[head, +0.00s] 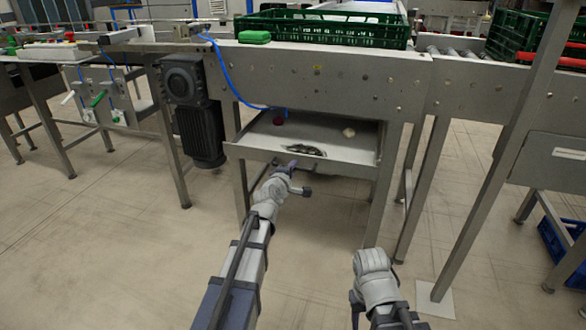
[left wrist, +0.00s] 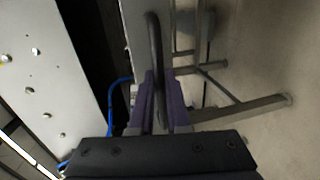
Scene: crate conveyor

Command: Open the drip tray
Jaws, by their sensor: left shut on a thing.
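The drip tray (head: 330,163) is a shallow grey metal tray under the conveyor frame. It is pulled out toward me, so its inside shows. In it lie a dark red round thing (head: 278,120), a pale lump (head: 349,132) and a dark patch (head: 300,148). My left gripper (head: 290,165) is at the tray's front panel, left of its middle. In the left wrist view its purple fingers (left wrist: 160,105) are closed around the tray's dark bar handle (left wrist: 155,45).
A black motor (head: 200,125) hangs left of the tray. Frame legs (head: 390,185) stand at the right. A blue crate (head: 562,245) is on the floor far right. The floor before the tray is clear.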

